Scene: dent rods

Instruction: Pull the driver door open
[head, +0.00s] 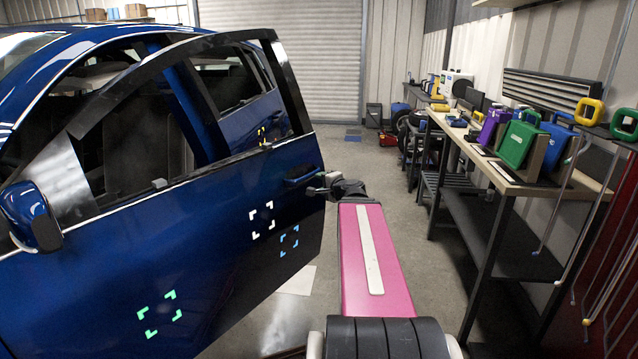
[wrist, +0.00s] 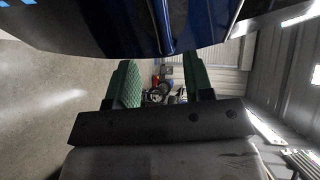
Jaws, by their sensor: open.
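The dark blue driver door (head: 215,230) fills the left of the head view. It stands partly open, with its rear edge swung out from the car body. Its handle (head: 302,177) is near that rear edge. My gripper (head: 322,186) is beside the handle, at the door's rear edge. In the wrist view my gripper (wrist: 160,84) has two green padded fingers spread apart with nothing seen between them. The blue door (wrist: 100,25) crosses the top of that view, beyond the fingertips. Whether the gripper touches the door cannot be told.
A workbench (head: 505,180) with several colored cases and tools runs along the right. Clear floor (head: 345,155) lies between car and bench. A closed roller shutter (head: 310,60) is at the back.

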